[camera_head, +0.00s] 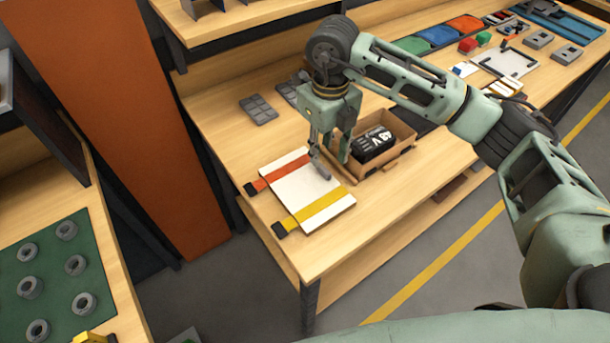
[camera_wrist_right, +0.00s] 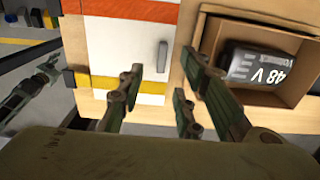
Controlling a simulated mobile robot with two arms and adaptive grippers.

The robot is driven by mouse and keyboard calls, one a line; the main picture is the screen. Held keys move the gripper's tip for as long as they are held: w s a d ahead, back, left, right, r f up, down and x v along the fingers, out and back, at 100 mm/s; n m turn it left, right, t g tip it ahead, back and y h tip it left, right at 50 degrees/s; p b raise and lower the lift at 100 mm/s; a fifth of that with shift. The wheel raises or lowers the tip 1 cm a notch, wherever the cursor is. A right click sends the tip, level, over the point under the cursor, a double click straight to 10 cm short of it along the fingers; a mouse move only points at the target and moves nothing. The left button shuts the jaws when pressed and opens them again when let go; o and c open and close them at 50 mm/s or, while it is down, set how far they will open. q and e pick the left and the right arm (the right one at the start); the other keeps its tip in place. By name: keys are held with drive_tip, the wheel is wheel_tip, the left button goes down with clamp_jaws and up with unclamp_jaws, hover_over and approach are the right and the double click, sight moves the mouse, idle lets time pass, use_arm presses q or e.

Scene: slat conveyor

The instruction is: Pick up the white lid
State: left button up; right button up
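The white lid (camera_head: 293,190) lies flat near the front edge of the wooden table, crossed by a red strap (camera_head: 283,171) and a yellow strap (camera_head: 318,208). In the right wrist view the lid (camera_wrist_right: 110,45) shows at upper left, with a small grey upright handle (camera_wrist_right: 163,55) near its right edge. My right gripper (camera_head: 330,152) is over the lid's right side, pointing down. Its fingers (camera_wrist_right: 160,75) are spread apart with nothing between them, and the handle lies beyond the gap. Contact cannot be told.
An open cardboard box (camera_head: 398,153) holding a black 48 V battery (camera_head: 372,143) stands close to the lid's right. Grey pads (camera_head: 258,109) lie behind. A side table with a green mat (camera_head: 55,262) is at left.

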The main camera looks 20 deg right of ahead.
sight(324, 168)
wheel_tip(324, 168, down, 3)
drive_tip(key=shift+s+d+r+p, duration=0.1)
drive_tip(key=shift+p, duration=1)
drive_tip(key=shift+w+f, duration=0.25)
drive_tip(key=shift+f, duration=1.25)
drive_tip(key=shift+c, duration=1.4)
use_arm(q)
drive_tip(key=shift+s+r, duration=1.1)
drive_tip(key=shift+r, duration=0.2)
use_arm(e)
clamp_jaws()
